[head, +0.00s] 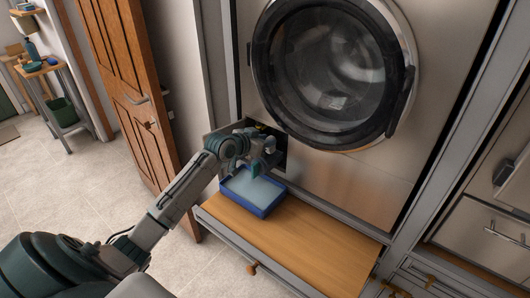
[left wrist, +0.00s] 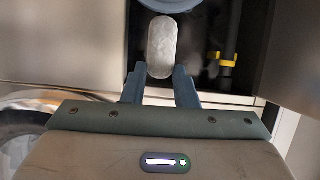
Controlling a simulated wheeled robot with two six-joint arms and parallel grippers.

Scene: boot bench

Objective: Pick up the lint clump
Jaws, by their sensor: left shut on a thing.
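The lint clump (left wrist: 162,45) is a pale grey-white oval in the left wrist view, lying between the fingertips of my left gripper (left wrist: 160,72). The gripper is shut on it. Behind it is the dark opening (left wrist: 205,25) of the machine's lower hatch, with the edge of a round blue part (left wrist: 168,5) close to the clump. In the head view my left gripper (head: 262,162) is in front of the hatch opening, and the clump cannot be made out there. My right gripper is in neither view.
A blue tray (head: 264,210) with a pale inside stands on the wooden bench top (head: 310,250), just below my left gripper. The round washer door (head: 333,75) is above. A yellow fitting (left wrist: 228,58) sits inside the hatch. The bench top right of the tray is clear.

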